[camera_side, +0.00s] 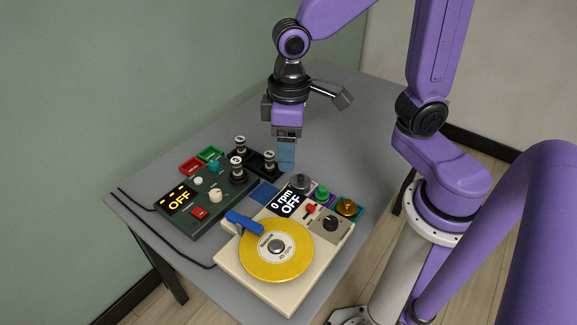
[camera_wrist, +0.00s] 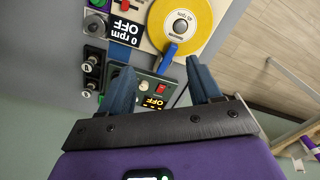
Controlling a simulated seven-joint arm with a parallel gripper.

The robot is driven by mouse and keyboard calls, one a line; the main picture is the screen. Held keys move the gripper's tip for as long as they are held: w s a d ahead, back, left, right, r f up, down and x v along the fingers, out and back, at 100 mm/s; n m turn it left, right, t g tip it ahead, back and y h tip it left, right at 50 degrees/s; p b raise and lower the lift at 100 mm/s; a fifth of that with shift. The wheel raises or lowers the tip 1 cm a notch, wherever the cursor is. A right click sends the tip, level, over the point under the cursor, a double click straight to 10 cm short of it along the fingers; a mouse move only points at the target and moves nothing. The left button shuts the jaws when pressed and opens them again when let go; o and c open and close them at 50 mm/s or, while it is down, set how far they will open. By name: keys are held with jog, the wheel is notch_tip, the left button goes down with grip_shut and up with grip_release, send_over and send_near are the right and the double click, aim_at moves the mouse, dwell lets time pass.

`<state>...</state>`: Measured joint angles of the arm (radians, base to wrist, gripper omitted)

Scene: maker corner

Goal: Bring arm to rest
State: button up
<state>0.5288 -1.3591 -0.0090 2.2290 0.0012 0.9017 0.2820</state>
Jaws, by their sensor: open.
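My purple arm reaches in from the right over the grey table (camera_side: 345,108). My gripper (camera_side: 286,165) points down above the table, beyond the cream turntable device, in the side view. In the wrist view its two blue fingers (camera_wrist: 160,88) are spread apart with nothing held between them. In the side view the fingers overlap each other, so the gap is hidden there. The fingertips look clear of the devices, though the exact height is hard to judge.
A cream device (camera_side: 237,267) with a yellow disc (camera_side: 262,262) and display "0 rpm OFF" stands at the front. A dark green box (camera_side: 182,223) reading "OFF" stands left of it. The table's back right is bare.

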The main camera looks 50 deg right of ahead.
jog(key=s+d+n, duration=0.6)
jog(key=s+d, duration=0.1)
jog(key=s, duration=0.5)
jog(key=shift+s, duration=0.35)
